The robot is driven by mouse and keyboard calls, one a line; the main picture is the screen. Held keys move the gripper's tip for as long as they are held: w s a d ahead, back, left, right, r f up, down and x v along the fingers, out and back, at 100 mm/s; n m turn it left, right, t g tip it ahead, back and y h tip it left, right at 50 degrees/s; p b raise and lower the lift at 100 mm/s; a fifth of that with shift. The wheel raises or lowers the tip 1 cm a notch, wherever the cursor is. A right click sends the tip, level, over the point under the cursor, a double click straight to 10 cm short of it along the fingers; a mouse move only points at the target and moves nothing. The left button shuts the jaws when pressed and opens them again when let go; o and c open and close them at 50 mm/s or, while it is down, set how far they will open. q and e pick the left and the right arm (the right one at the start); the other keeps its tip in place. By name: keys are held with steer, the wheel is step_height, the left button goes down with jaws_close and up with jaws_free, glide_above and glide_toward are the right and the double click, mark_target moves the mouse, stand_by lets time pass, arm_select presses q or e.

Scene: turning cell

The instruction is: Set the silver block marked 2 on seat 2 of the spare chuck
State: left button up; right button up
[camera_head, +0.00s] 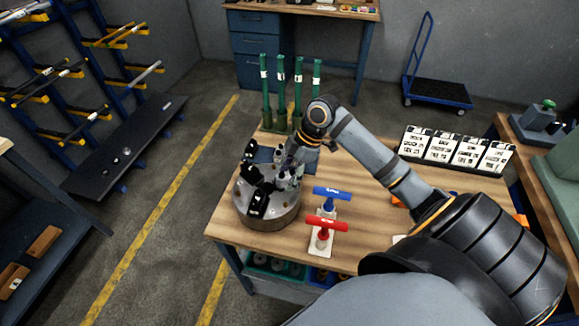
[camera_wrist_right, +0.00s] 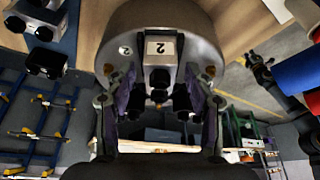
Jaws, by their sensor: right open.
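The spare chuck (camera_head: 268,216) is a round grey drum near the left front of the wooden table. Black jaws (camera_head: 258,203) stand on its left and front side. My right gripper (camera_head: 290,174) is over the right part of its top. In the right wrist view, the chuck (camera_wrist_right: 205,30) fills the top. A piece with a pale plate marked 2 (camera_wrist_right: 161,47), which looks like the silver block, stands against it, with a dark stepped part below. My open right fingers (camera_wrist_right: 160,104) are on either side of that dark part. Contact and exact seating cannot be told. My left gripper is not in view.
A blue T-handle tool (camera_head: 332,194) and a red one (camera_head: 327,224) stand just right of the chuck. Several green posts (camera_head: 281,90) rise behind it. A rack of white cards (camera_head: 455,150) is at the back right. The table's front edge is close.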

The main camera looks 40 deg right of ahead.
steer(key=v, duration=1.2)
steer(key=shift+r, duration=0.1)
